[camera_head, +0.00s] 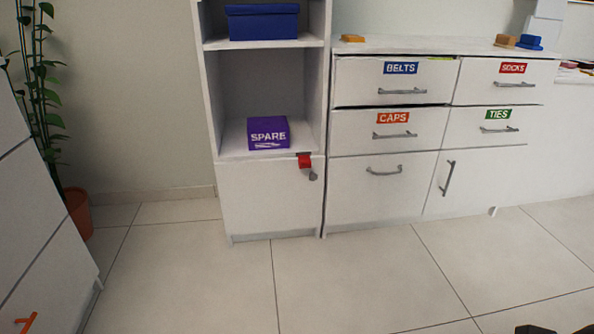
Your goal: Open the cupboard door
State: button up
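A white cupboard door (268,197) closes the bottom of the tall shelf unit in the middle. It looks shut. A red latch-like piece (304,161) sits at its upper right corner, with a small grey knob (313,175) just below. Another white door (470,183) with a vertical grey handle (447,178) is at the lower right of the drawer unit, also shut. Two dark shapes that look like the tips of my gripper (560,330) barely show at the bottom right edge, far from both doors. Most of it is cut off.
A purple SPARE box (268,133) and a blue box (262,22) stand on the open shelves. Labelled drawers (390,128) are closed at right. A plant in an orange pot (78,212) and a white panel (40,235) are at left. The tiled floor (300,280) in front is clear.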

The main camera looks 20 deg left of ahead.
aim_at(267, 195)
jog(key=u, duration=1.3)
jog(key=i+l+z, duration=0.1)
jog(key=i+z, duration=0.7)
jog(key=k+l, duration=0.05)
jog(key=k, duration=0.05)
